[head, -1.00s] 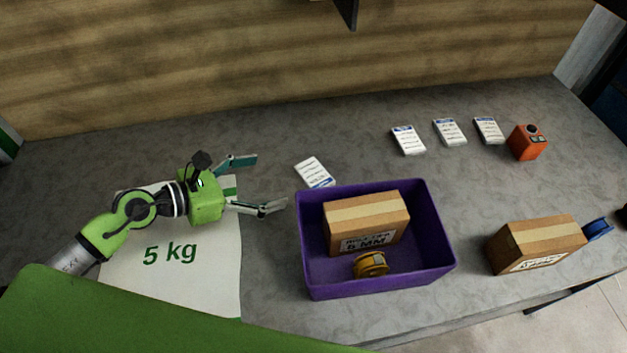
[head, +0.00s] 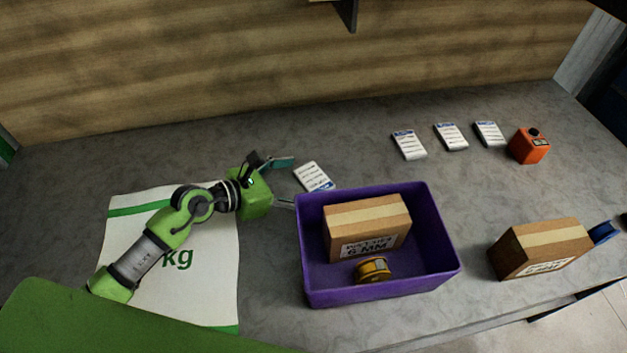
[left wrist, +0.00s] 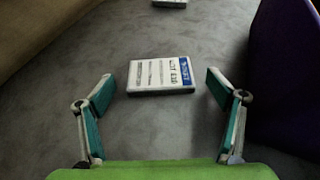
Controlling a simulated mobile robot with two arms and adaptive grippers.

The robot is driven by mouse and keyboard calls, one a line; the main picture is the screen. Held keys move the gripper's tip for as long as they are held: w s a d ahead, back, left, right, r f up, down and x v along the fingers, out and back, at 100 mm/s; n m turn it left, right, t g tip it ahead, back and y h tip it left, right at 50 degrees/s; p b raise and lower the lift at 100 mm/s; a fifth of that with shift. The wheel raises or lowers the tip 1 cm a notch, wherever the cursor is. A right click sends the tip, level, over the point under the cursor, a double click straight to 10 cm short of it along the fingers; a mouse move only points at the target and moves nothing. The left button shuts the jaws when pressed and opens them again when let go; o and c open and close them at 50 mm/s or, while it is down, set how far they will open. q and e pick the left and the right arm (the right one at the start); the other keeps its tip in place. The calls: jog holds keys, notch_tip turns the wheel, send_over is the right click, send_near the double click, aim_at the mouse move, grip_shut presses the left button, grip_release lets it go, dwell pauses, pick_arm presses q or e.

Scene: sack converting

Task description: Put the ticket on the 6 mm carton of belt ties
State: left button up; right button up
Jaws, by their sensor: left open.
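A white ticket (head: 314,176) with a blue end band lies flat on the grey bench, just left of the purple crate. It also shows in the left wrist view (left wrist: 161,76), ahead of and partly between the fingers. My left gripper (head: 284,182) is open and empty beside the ticket; one finger is partly hidden by the crate. In the left wrist view my left gripper (left wrist: 160,90) has its fingers spread on both sides of the ticket, not touching it. The carton marked 6 MM (head: 368,226) stands inside the purple crate (head: 384,294). My right gripper is not in view.
A yellow spool (head: 373,270) sits in the crate before the carton. Another carton (head: 541,248) and a blue item (head: 602,233) stand at right. Three more tickets (head: 408,145) and an orange device (head: 528,146) are at the back right. A 5 kg sack (head: 215,275) lies at left.

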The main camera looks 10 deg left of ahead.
pick_arm(q)
jog(key=shift+x, duration=0.95)
jog(key=c, duration=1.3)
notch_tip(320, 180, up, 10)
notch_tip(320, 180, up, 8)
jog(key=p, duration=0.5)
send_over(307, 181)
jog(key=s+a+f+m+g+b, duration=0.1)
jog(key=s+a+b, duration=0.1)
jog(key=s, duration=0.4)
jog(key=s+a+f+m+h+b, duration=0.1)
jog(key=s+a+f+b, duration=0.1)
jog(key=s+a, duration=0.3)
jog(key=s, duration=0.2)
jog(key=shift+s+f+g, duration=0.25)
jog(key=shift+s+g, duration=0.05)
jog(key=shift+g, duration=0.1)
jog(key=shift+w, duration=0.1)
